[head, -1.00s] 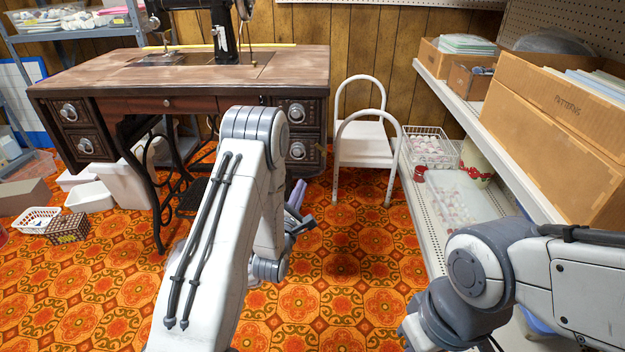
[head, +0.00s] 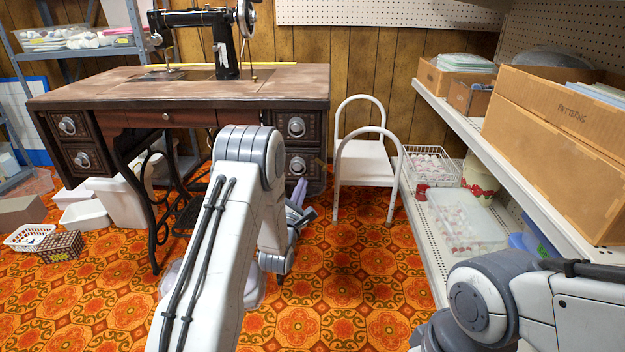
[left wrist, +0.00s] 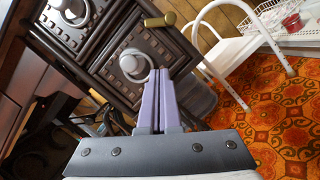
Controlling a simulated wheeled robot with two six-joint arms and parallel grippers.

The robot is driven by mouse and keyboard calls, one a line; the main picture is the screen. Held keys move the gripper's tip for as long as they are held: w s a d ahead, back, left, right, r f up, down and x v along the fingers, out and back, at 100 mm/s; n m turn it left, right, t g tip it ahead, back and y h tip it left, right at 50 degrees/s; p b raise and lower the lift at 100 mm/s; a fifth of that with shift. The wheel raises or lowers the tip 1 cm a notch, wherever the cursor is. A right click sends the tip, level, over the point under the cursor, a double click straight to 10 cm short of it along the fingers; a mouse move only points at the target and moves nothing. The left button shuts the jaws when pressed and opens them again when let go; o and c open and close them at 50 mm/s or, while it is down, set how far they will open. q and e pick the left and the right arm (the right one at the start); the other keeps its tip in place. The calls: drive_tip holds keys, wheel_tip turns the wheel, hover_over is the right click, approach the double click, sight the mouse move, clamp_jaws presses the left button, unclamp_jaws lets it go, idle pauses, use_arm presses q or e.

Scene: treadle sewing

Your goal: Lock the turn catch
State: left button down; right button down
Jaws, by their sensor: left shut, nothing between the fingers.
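My left gripper has purple fingers (left wrist: 158,76), shut and empty, pointing toward the drawer fronts below the catch in that picture. A gap shows between fingertips and catch. In the head view the left gripper (head: 299,192) is partly hidden behind my arm. My right gripper is out of view.
The wooden sewing table (head: 190,85) carries a black sewing machine (head: 225,45). A white step stool (head: 365,165) stands just right of the drawers. A metal shelf (head: 440,235) with boxes runs along the right. Patterned floor is clear in the middle.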

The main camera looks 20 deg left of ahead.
sight(316, 164)
use_arm(q)
drive_tip(key=shift+b+x, duration=0.3)
drive_tip(key=shift+x, duration=0.7)
drive_tip(key=shift+w+d+r+b, duration=0.25)
drive_tip(key=shift+d+r+b, duration=0.15)
drive_tip(key=shift+d+r, duration=0.5)
drive_tip(key=shift+w+d+r, duration=0.1)
drive_tip(key=shift+d+r, duration=0.3)
drive_tip(key=shift+r, duration=0.25)
